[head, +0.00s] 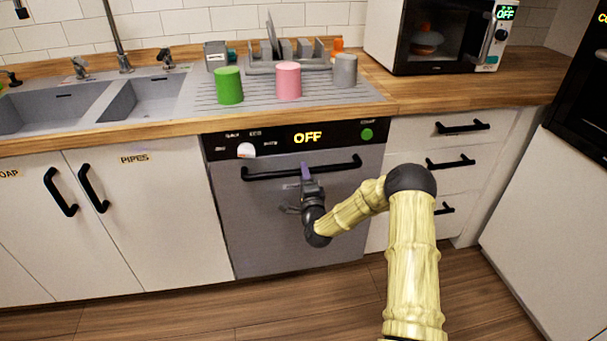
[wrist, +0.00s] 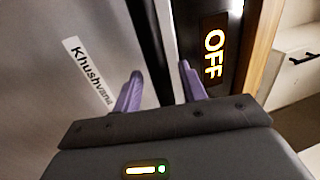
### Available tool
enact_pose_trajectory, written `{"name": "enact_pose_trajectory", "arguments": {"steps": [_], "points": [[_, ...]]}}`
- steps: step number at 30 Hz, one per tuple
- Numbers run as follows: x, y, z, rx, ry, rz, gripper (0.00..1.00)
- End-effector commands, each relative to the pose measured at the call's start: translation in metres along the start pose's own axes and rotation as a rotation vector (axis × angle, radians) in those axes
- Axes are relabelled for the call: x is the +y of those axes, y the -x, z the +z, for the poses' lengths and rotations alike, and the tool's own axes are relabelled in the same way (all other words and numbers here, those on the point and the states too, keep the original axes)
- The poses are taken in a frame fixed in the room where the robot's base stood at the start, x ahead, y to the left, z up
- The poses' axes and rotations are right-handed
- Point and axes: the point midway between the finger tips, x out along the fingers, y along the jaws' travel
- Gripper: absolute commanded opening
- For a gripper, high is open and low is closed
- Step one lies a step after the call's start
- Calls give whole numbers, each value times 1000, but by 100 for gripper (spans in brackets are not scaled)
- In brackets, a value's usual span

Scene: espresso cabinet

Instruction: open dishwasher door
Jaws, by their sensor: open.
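The dishwasher door (head: 245,225) is grey and closed, under a black control panel (head: 345,135) reading OFF. Its long black bar handle (head: 270,174) runs across the top of the door. My gripper (head: 306,170) is at the middle of the handle with its purple fingers pointing at it. In the wrist view the picture is turned sideways. There the gripper (wrist: 160,68) is open and the dark handle (wrist: 149,45) shows between the two fingers. The door (wrist: 95,30) lies to the left, with a label on it. I cannot tell if a finger touches the handle.
Green (head: 229,86), pink (head: 288,80) and grey (head: 345,71) cups stand on the drainboard above. Drawers (head: 455,185) are to the right and a sink cabinet (head: 150,215) to the left. The wooden floor (head: 290,308) before the door looks clear apart from my arm.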

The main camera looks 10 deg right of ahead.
Motion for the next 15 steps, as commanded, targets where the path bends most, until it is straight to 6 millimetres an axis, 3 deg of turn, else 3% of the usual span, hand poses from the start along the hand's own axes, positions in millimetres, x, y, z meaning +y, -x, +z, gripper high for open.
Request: {"name": "enact_pose_trajectory", "arguments": {"steps": [5,14,15], "points": [[0,-15,0,2,0,0,42],[0,-17,0,1,-1,1,42],[0,-17,0,1,-1,1,34]]}}
